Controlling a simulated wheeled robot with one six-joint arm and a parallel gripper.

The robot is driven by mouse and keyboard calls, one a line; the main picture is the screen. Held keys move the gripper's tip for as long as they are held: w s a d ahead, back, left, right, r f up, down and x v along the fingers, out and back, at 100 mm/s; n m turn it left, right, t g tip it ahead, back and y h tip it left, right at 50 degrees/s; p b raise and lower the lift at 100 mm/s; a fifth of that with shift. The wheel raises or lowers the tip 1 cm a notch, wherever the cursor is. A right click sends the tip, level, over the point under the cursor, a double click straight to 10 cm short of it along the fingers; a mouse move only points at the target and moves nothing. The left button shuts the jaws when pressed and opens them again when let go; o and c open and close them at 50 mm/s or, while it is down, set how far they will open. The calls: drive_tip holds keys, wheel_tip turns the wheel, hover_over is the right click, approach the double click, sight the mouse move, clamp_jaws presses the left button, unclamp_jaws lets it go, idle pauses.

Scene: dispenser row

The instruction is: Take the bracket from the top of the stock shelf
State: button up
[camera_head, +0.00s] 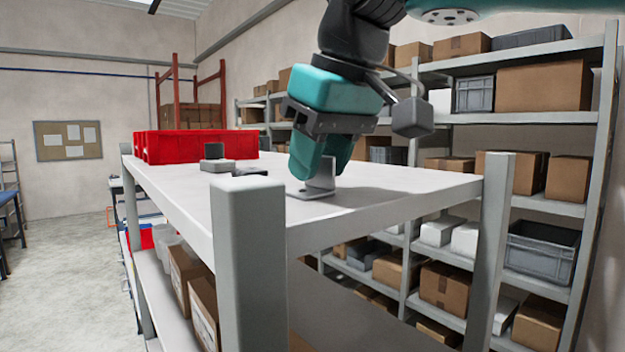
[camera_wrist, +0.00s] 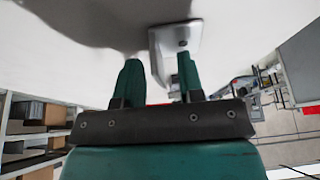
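The grey metal bracket (camera_head: 312,191) sits on the white top of the stock shelf (camera_head: 385,190), with a flat base plate and an upright plate. My gripper (camera_head: 320,168) points down at it, its green fingertips low over the shelf top. In the wrist view the two fingers of my gripper (camera_wrist: 160,75) are apart. The bracket (camera_wrist: 176,38) shows there beyond and beside the right finger, which covers part of it. A gap shows between the left finger and the bracket. The bracket's upright plate appears to reach between the fingers; contact with the right finger cannot be told.
A red crate (camera_head: 200,146) stands at the far left of the shelf top. Small dark grey parts (camera_head: 216,160) lie in front of it. A grey corner post (camera_head: 250,260) rises at the near edge, another (camera_head: 497,230) at right. Loaded racks (camera_head: 560,130) stand behind.

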clamp_jaws()
drive_tip(key=shift+r, duration=0.2)
